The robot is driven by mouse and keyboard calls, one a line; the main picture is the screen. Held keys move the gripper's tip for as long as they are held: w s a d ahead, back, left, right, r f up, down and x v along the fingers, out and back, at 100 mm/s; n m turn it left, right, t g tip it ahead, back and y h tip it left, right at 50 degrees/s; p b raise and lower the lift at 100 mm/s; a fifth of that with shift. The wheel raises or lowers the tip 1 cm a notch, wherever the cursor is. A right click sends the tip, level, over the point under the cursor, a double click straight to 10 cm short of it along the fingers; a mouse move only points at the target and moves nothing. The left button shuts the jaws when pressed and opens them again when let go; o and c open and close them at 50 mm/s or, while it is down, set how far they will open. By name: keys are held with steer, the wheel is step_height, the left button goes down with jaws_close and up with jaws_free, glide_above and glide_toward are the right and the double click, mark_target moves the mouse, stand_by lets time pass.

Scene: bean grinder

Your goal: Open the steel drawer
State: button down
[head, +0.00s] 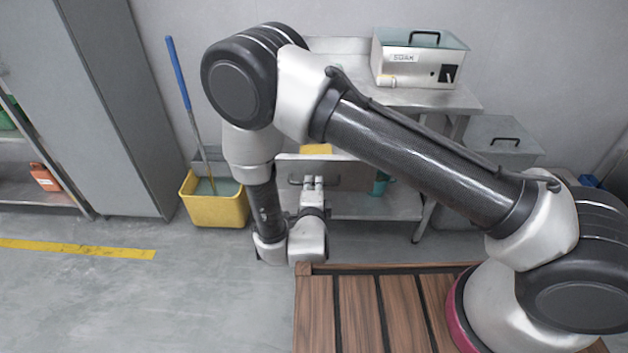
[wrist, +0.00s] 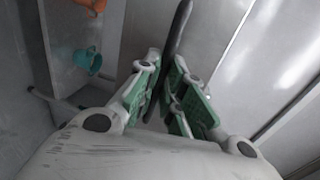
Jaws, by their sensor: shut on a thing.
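The steel drawer (head: 284,166) is under the steel table, partly hidden behind my arm and gripper. Its front also shows as a grey panel in the wrist view (wrist: 215,38). A dark bar handle (wrist: 178,32) stands out from that front. My gripper (head: 312,182) is at the drawer front in the head view. In the wrist view its green-padded fingers (wrist: 168,100) are shut on the handle, one on each side of it. A yellow thing (head: 316,149) shows just above the drawer front.
A SOAK box (head: 418,66) stands on the steel table (head: 440,98). A yellow bucket (head: 215,208) with a blue-handled mop stands left of my gripper. A lower shelf (head: 385,208) holds a teal cup (head: 379,184).

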steer(key=shift+f, duration=0.25)
steer(key=c, duration=1.5)
jaws_free()
steer(key=shift+r, duration=0.15)
